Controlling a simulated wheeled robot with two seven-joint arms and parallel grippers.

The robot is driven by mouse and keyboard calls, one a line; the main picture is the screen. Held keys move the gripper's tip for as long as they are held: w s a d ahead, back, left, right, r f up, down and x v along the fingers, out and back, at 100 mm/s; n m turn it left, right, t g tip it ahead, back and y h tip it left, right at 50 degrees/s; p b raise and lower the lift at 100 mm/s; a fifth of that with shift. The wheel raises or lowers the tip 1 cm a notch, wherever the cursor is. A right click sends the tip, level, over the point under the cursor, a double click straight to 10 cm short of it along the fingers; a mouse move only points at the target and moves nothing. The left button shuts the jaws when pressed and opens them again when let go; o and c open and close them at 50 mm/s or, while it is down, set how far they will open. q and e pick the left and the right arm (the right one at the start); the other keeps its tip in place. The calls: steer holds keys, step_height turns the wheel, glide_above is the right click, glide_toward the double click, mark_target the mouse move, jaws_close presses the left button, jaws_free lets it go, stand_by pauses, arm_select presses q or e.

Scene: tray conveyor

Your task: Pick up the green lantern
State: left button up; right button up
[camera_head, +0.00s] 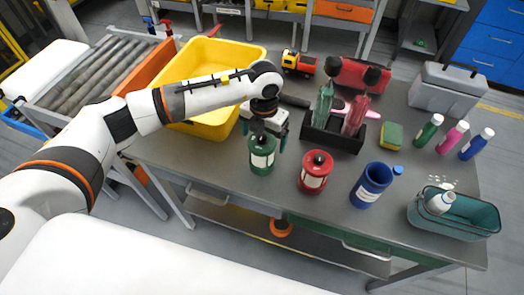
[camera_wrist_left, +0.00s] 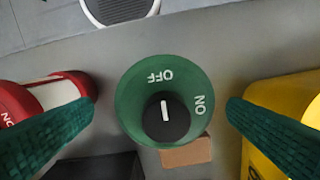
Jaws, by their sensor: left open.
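The green lantern (camera_head: 262,160) stands upright on the grey table near its front edge. My left gripper (camera_head: 263,132) is directly above it, open, with its fingers pointing down near the lantern's top. In the left wrist view the round green top of the lantern (camera_wrist_left: 130,95), with a black knob and the words ON and OFF, sits between the two green-padded fingers. There is a gap on each side and neither finger appears to touch it. My right gripper is in neither view.
A red lantern (camera_head: 315,172) stands close to the right, then a blue container (camera_head: 371,186) and a teal bin (camera_head: 455,216). A yellow crate (camera_head: 215,62) is behind on the left. A black caddy (camera_head: 330,136) with two spray bottles stands behind.

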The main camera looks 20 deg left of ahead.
arm_select(q)
step_height(320, 180, down, 4)
steer(key=shift+a+r+p, duration=0.15)
steer(key=shift+p, duration=0.9)
steer(key=shift+f, duration=0.65)
steer(key=shift+w+r, duration=0.1)
steer(key=c, duration=1.3)
